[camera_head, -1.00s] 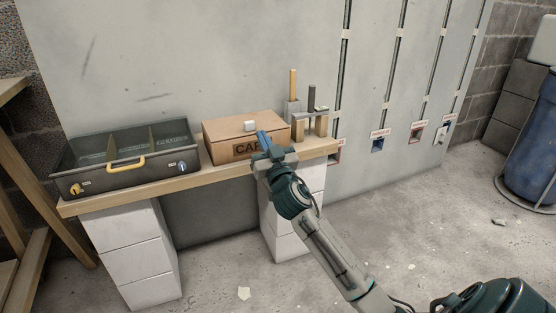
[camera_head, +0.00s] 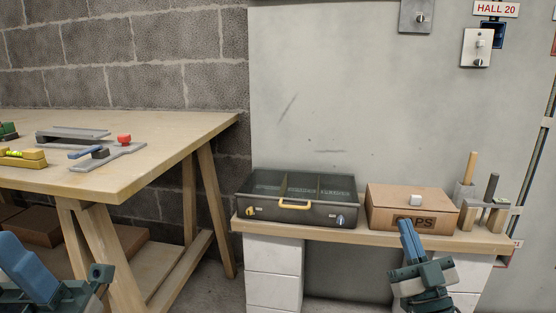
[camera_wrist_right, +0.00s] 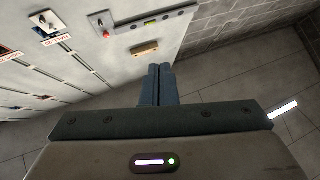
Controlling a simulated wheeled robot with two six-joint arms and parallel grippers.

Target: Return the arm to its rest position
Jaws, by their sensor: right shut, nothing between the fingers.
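My right gripper (camera_head: 406,228) is in front of the cardboard box at the lower right of the head view. Its blue fingers point upward and overlap the box's front in the picture. In the right wrist view its fingers (camera_wrist_right: 157,82) are together with nothing between them. My left gripper (camera_head: 28,264) shows only in part at the lower left corner of the head view, in front of the wooden workbench. Its blue finger is visible, but its opening cannot be made out.
A cardboard box marked CAPS (camera_head: 385,205) and a dark divided tray with a yellow handle (camera_head: 296,219) stand on a wooden shelf (camera_head: 350,236). A workbench (camera_head: 190,135) with tools stands at the left. A wooden holder with upright pieces (camera_head: 480,218) is at the shelf's right end.

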